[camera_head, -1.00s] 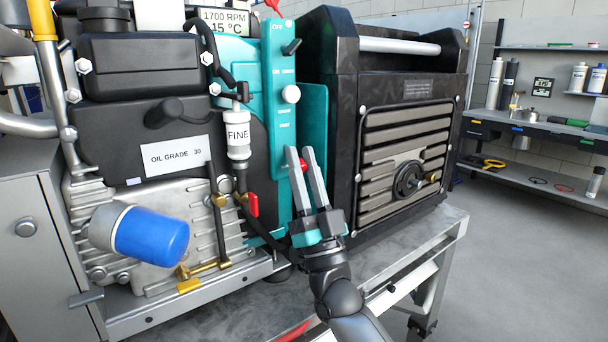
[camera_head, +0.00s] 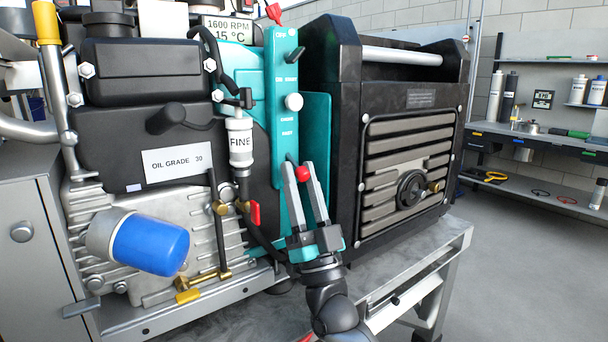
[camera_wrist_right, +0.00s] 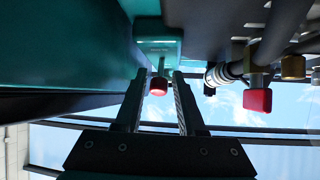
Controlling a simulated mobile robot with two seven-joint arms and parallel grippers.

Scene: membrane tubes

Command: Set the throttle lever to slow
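The throttle lever's likely end is a red knob (camera_head: 303,173) low on the teal control panel (camera_head: 283,72); the lever's stem is mostly hidden. My right gripper (camera_head: 298,168) points up at it from below, fingers apart, with the knob between or just past the fingertips. In the right wrist view the red knob (camera_wrist_right: 158,87) shows between the fingertips (camera_wrist_right: 160,80), with a gap on each side. The panel's small labels near the white knob (camera_head: 293,102) are too small to read surely. The display (camera_head: 228,27) reads 1600 RPM. My left gripper is out of view.
The blue oil filter (camera_head: 150,247) is farther left. Open floor lies at the right.

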